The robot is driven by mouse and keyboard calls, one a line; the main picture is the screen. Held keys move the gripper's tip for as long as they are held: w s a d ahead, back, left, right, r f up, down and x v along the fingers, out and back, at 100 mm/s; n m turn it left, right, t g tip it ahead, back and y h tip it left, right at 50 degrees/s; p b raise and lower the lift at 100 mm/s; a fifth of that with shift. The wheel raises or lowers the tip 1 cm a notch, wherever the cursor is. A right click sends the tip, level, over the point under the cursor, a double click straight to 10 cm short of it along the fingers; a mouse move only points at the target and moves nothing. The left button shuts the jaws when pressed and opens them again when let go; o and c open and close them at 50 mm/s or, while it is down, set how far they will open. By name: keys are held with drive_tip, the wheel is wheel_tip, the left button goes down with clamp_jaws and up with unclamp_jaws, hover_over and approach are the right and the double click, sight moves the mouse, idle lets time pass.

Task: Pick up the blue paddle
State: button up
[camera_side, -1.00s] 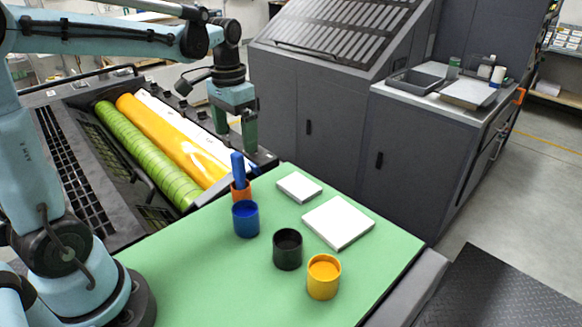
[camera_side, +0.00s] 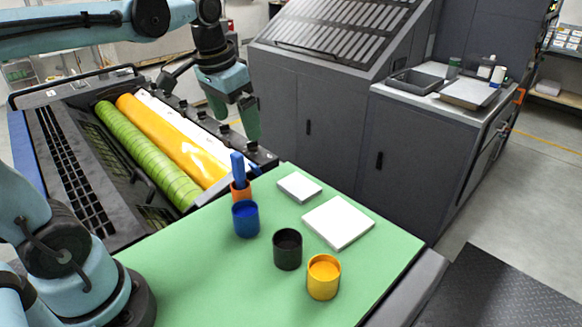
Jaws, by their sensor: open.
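The blue paddle (camera_side: 238,168) stands upright in an orange cup (camera_side: 241,192), with its upper part showing above the rim. The cup is on the green table top (camera_side: 190,270) near its back edge. My gripper (camera_side: 235,118) is open and empty, in the air above and behind the paddle in the picture. Its two green fingers are apart and do not touch the paddle. The lower end of the paddle is hidden inside the cup.
A blue cup (camera_side: 246,219) stands just in front of the orange cup. A black cup (camera_side: 288,249) and a yellow cup (camera_side: 323,277) are farther right. Two white slabs, a small one (camera_side: 299,187) and a larger one (camera_side: 338,222), lie to the right. Rollers (camera_side: 150,150) are behind left.

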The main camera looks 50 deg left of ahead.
drive_tip(key=s+d+f+t, duration=0.4)
drive_tip(key=d+f, duration=0.1)
drive_tip(key=f, duration=0.1)
drive_tip(key=shift+f, duration=0.3)
drive_tip(key=shift+s+d+f, duration=0.15)
drive_tip(key=shift+d+f, duration=0.05)
drive_tip(key=shift+f, duration=0.1)
drive_tip(key=shift+c, duration=0.6)
drive_tip(key=shift+f+t, duration=0.1)
drive_tip(key=shift+t, duration=0.2)
drive_tip(key=c, duration=0.6)
drive_tip(key=shift+c, duration=0.2)
wheel_tip(320, 180, up, 5)
drive_tip(key=g, duration=0.5)
hover_over(239, 166)
drive_tip(key=shift+s+a, duration=0.15)
drive_tip(key=shift+a, duration=0.7)
drive_tip(key=f, duration=0.4)
drive_tip(key=w+f, duration=0.1)
drive_tip(key=f, duration=0.1)
drive_tip(key=shift+f, duration=0.3)
drive_tip(key=shift+w+d+f, duration=0.1)
drive_tip(key=shift+d+f, duration=0.05)
drive_tip(key=shift+f, duration=2.55)
